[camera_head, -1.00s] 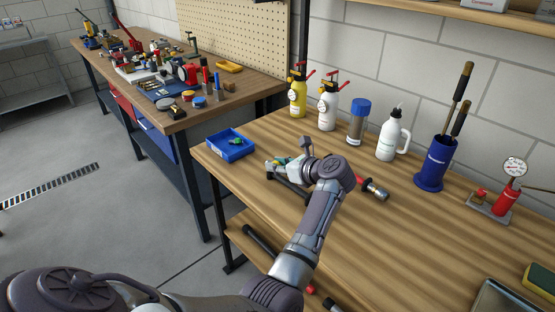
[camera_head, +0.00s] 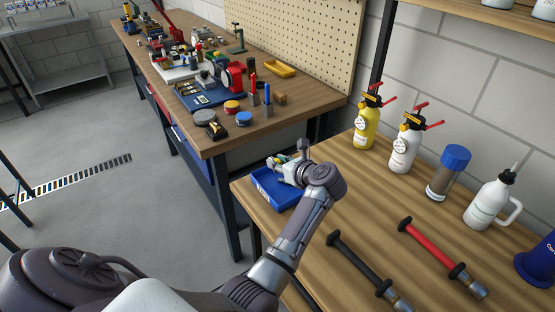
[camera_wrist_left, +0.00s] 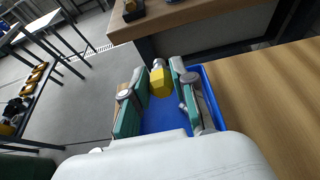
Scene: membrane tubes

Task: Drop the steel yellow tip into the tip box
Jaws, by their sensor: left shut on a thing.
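The steel yellow tip (camera_wrist_left: 160,82) is between the fingertips of my left gripper (camera_wrist_left: 158,82) in the left wrist view, with a small steel end showing beyond it. The gripper's green-sided fingers are shut on it. The tip box is a blue open tray (camera_wrist_left: 165,120) below the tip and fingers, at the corner of the wooden bench. In the head view my left gripper (camera_head: 279,163) is over the far part of the blue tip box (camera_head: 272,196); the wrist hides part of the box. The tip appears above the box floor. My right gripper is not in view.
A black-handled tool (camera_head: 362,262) and a red-handled tool (camera_head: 435,250) lie on the bench right of my arm. Yellow (camera_head: 367,127) and white (camera_head: 405,145) spray bottles stand behind. A second cluttered workbench (camera_head: 290,105) is beyond a gap.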

